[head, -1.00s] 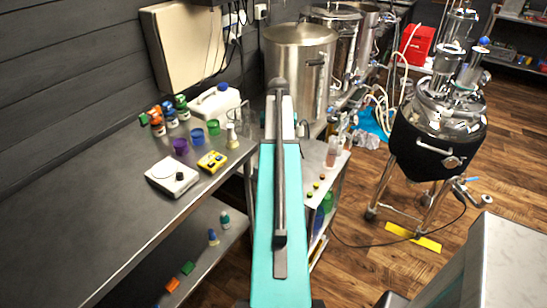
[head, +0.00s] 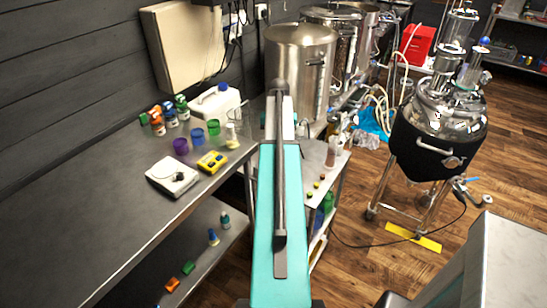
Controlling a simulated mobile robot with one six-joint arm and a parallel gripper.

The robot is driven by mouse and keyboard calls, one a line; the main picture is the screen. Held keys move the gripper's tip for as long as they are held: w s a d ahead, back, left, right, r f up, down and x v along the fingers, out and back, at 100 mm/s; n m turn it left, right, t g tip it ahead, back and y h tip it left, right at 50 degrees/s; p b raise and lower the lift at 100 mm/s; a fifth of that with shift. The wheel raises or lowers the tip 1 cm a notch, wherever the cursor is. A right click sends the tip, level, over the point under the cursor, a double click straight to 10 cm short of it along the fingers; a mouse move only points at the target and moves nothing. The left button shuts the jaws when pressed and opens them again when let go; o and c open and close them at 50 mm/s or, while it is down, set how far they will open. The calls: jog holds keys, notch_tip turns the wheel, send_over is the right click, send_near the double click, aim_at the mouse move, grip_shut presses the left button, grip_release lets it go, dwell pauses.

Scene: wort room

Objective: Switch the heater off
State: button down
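No thing in view is plainly marked as the heater. My teal arm reaches forward through the middle of the view. My gripper does not show; the arm hides whatever lies beyond its far end.
A yellow device (head: 212,162), coloured cups, small bottles and a white canister (head: 215,102) stand on the bench (head: 90,210). A black-jacketed steel vessel (head: 438,145) stands on legs at the right. Wooden floor is open beyond.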

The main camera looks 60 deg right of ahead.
jog(key=shift+f, duration=0.65)
dwell(0.7)
notch_tip(320, 180, up, 7)
jog(key=p, duration=0.4)
dwell(0.9)
dwell(0.4)
